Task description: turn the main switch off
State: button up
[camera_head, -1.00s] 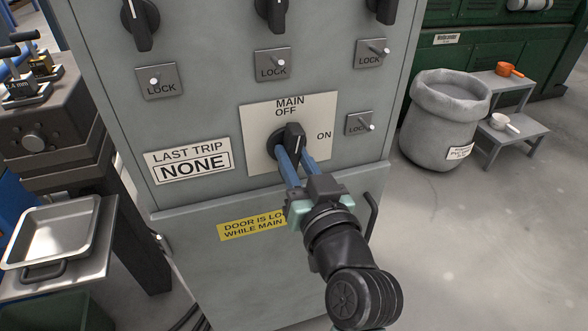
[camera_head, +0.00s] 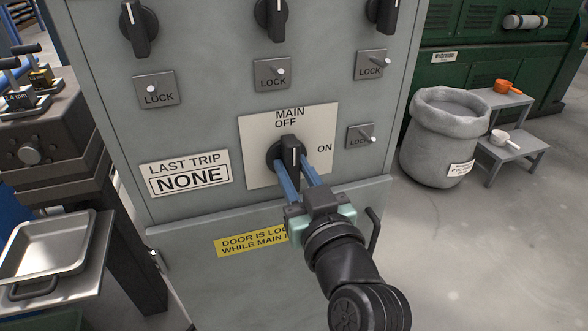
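The main switch (camera_head: 291,150) is a black rotary knob on a pale plate (camera_head: 261,128) marked MAIN, OFF and ON. Its white pointer line stands about upright, toward the OFF mark at the top rather than ON at the right. My gripper (camera_head: 294,164) has two blue fingers that reach up from below to the lower part of the knob.
Other black knobs (camera_head: 271,17) and grey LOCK plates (camera_head: 272,75) are on the same grey cabinet. A door handle (camera_head: 374,232) sticks out at the lower right. A grey sack (camera_head: 445,140) and a step stool (camera_head: 513,150) stand right. The floor at lower right is clear.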

jog(key=o, duration=0.3)
jog(key=shift+o, duration=0.2)
jog(key=v, duration=1.3)
jog(key=w+a+r+m+t+h, duration=0.1)
jog(key=w+r+t, duration=0.1)
jog(key=r, duration=0.6)
jog(key=w+a+r+t+h, duration=0.1)
jog(key=w+r+t, duration=0.1)
jog(key=r, duration=0.6)
jog(key=s+a+r+m+t+h, duration=0.1)
jog(key=s+r+t+h, duration=0.15)
jog(key=r, duration=0.65)
jog(key=s+a+r+m+t+h, duration=0.15)
jog(key=s+r+t, duration=0.25)
jog(key=r, duration=0.4)
notch_tip(320, 180, up, 30)
jog(key=p, duration=3)
